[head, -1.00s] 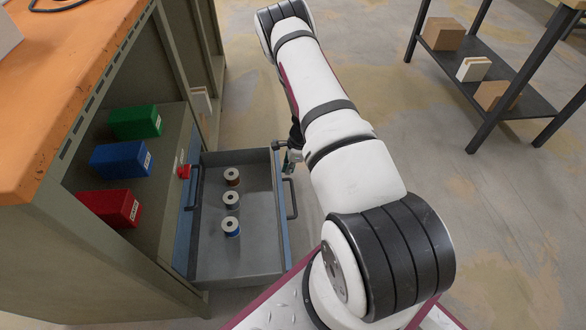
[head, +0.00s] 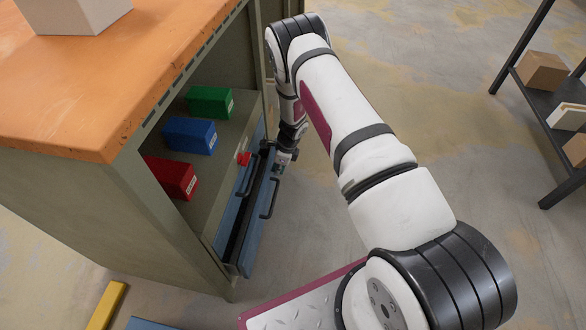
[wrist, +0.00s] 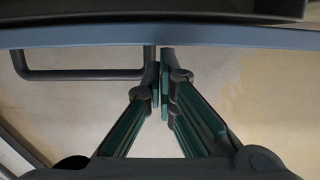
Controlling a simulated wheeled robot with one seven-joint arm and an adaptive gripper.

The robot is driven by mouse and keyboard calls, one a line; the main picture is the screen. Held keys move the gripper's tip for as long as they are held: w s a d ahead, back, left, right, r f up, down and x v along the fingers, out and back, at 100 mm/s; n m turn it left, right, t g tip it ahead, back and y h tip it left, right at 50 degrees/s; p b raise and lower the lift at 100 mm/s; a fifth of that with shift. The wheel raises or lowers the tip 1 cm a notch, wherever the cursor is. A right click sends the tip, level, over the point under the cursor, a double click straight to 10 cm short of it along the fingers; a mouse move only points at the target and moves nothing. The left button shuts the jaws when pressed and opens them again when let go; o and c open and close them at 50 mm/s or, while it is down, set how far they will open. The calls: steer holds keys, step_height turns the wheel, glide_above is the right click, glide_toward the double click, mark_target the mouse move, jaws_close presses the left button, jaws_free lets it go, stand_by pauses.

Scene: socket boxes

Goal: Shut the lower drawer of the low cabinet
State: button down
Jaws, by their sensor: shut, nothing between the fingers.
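The low cabinet (head: 80,195) stands at the left in the head view, with an orange top. Its lower drawer (head: 252,236) has a blue front and a dark bar handle (head: 270,199). It sticks out only a little, with a narrow dark gap behind its front; its contents are hidden. My gripper (head: 284,166) is at the far end of the drawer front. In the wrist view my gripper (wrist: 163,82) is shut and empty, its tips close to the blue drawer front (wrist: 160,37) beside the handle (wrist: 85,74). Contact is hard to tell.
Green (head: 210,102), blue (head: 190,135) and red (head: 171,177) boxes sit on the cabinet's shelf. A red piece (head: 243,158) is at the shelf's front edge. A dark rack (head: 545,105) with boxes stands at right. The floor between is clear.

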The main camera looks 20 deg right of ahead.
steer(key=shift+w+a, duration=0.6)
steer(key=shift+a, duration=0.25)
steer(key=shift+d, duration=0.1)
